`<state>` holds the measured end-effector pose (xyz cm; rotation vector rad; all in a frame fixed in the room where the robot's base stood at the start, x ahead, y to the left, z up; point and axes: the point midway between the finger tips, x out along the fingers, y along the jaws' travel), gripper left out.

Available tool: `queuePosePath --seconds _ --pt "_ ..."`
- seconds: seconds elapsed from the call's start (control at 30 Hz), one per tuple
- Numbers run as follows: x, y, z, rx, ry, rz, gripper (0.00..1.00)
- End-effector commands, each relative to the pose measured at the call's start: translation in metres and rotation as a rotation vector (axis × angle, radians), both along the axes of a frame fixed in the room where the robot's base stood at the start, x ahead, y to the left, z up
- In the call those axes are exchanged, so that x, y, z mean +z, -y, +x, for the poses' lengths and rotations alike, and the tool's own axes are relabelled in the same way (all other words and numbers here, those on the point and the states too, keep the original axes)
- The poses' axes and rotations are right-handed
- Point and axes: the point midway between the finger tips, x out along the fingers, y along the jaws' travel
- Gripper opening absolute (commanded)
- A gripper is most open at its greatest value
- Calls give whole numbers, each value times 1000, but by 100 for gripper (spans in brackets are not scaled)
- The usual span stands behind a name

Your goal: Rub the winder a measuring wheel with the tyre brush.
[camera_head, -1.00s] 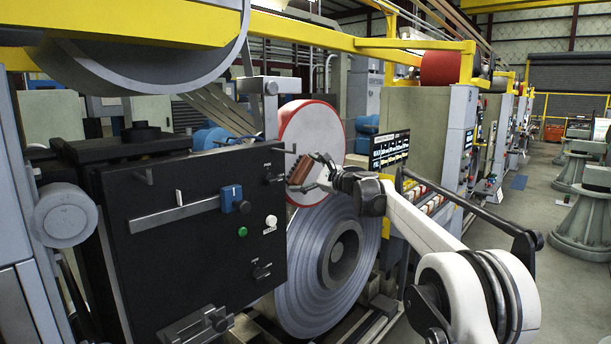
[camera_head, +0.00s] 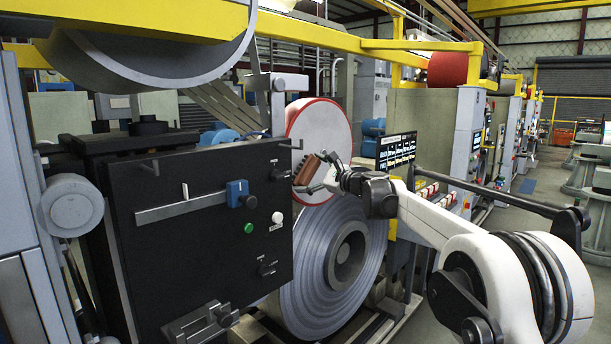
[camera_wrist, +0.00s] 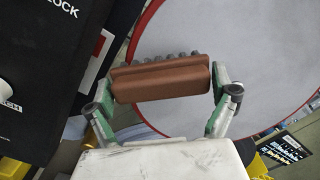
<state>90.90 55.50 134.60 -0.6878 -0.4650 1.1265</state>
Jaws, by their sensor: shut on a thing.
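The measuring wheel (camera_head: 328,130) is a pale grey disc with a red rim, standing above the steel coil in the head view. It also fills much of the wrist view (camera_wrist: 265,45). The tyre brush has a brown block (camera_head: 308,170) with dark bristles along one side. In the wrist view the brush (camera_wrist: 160,82) lies crosswise between my fingers, bristles toward the wheel. My gripper (camera_wrist: 160,95) is shut on the block; in the head view my gripper (camera_head: 322,174) is in front of the wheel's lower face. Whether the bristles touch the wheel I cannot tell.
A black panel (camera_head: 200,250) with knobs and buttons stands close to the left of the brush. The large steel coil (camera_head: 315,280) lies below the wheel. A dark screen (camera_head: 396,151) and a dark rail (camera_head: 490,192) are at right. A yellow beam (camera_head: 300,32) crosses above.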

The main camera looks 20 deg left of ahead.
Motion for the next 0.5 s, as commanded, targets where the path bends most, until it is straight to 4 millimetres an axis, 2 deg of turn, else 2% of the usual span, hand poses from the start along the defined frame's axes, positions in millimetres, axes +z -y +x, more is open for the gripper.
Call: queuePosePath --seconds 0.3,0.5 --pt "-1 26 -10 -1 0 1 71" --pt "0 35 -14 0 0 0 71"
